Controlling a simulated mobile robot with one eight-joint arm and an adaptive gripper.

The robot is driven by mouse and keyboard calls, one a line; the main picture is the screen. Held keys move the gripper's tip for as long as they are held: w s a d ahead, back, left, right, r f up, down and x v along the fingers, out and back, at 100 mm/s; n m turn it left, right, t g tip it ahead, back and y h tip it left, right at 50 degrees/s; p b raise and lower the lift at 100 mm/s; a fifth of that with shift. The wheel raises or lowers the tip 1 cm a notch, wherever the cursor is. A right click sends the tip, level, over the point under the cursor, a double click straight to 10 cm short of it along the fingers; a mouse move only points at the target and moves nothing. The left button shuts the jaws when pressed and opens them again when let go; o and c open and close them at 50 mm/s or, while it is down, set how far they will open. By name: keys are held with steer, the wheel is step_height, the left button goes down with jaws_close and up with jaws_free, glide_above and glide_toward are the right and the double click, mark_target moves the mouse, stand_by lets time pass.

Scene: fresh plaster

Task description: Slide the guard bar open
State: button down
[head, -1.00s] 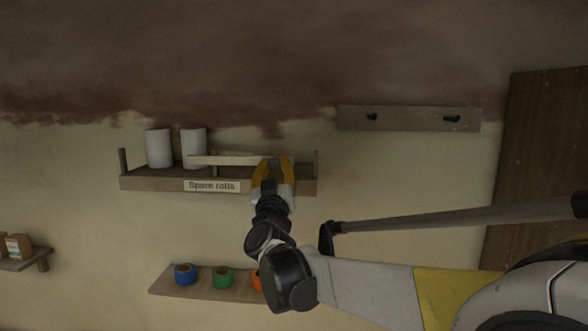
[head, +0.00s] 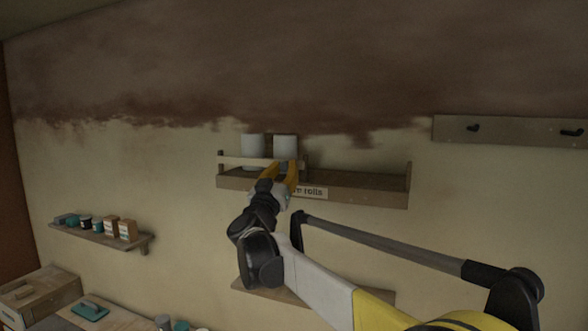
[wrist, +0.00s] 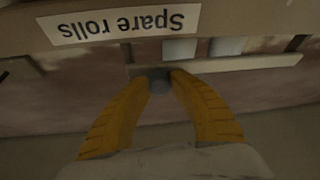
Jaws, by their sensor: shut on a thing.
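The guard bar (head: 238,161) is a pale strip along the front of the spare-rolls shelf (head: 365,190). It lies across the shelf's left part, in front of the two white rolls (head: 253,147). My gripper (head: 282,168) is at the bar's right part. In the wrist view, which is upside down, the yellow fingers (wrist: 160,76) are closed on a small grey knob (wrist: 159,86) on the bar (wrist: 235,65). The "Spare rolls" label (wrist: 125,22) is close by. My gripper hides part of the bar and label in the head view.
The right part of the shelf looks empty. A hook rail (head: 510,131) is on the wall at upper right. A lower shelf (head: 265,292) is partly behind my arm. A small shelf with boxes (head: 95,235) is at left.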

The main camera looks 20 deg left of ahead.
steer(key=shift+a+r, duration=0.1)
steer(key=shift+r, duration=0.05)
steer(key=c, duration=1.2)
jaws_free()
steer(key=shift+a, duration=0.1)
steer(key=shift+o, duration=0.2)
steer(key=shift+a, duration=0.15)
steer(key=shift+s+d+f, duration=0.2)
steer(key=shift+s+f, duration=0.1)
steer(key=shift+s, duration=0.15)
steer(key=v, duration=1.1)
steer(key=shift+a, duration=0.1)
